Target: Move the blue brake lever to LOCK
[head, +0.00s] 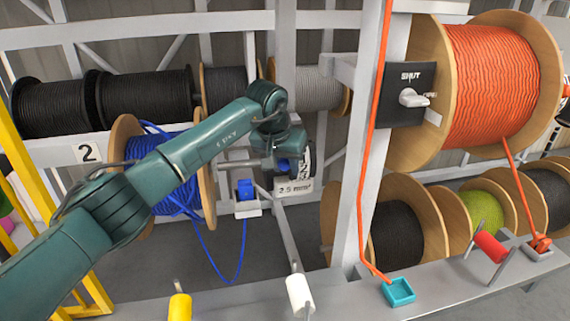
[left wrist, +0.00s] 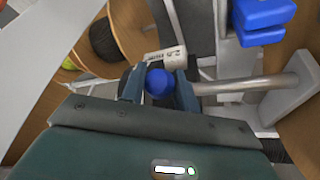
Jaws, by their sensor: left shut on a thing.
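The blue brake lever shows as a round blue knob (left wrist: 159,83) in the left wrist view. My left gripper (left wrist: 160,88) is shut on it, with a dark finger on either side. In the head view my left gripper (head: 286,164) is at the right of the blue cable reel (head: 206,180), and a bit of blue shows at its fingers. A dark plate (head: 307,160) is partly visible just behind the gripper. Its lettering, including any LOCK mark, cannot be read, and the lever's shaft is hidden. My right gripper is not in view.
A blue block (head: 246,190) on a white bracket stands left of the gripper, and a 2.5 mm² label (head: 293,185) is just below it. A white upright (head: 358,170) and a large orange reel (head: 490,85) are to the right. Several dark reels fill the back shelf.

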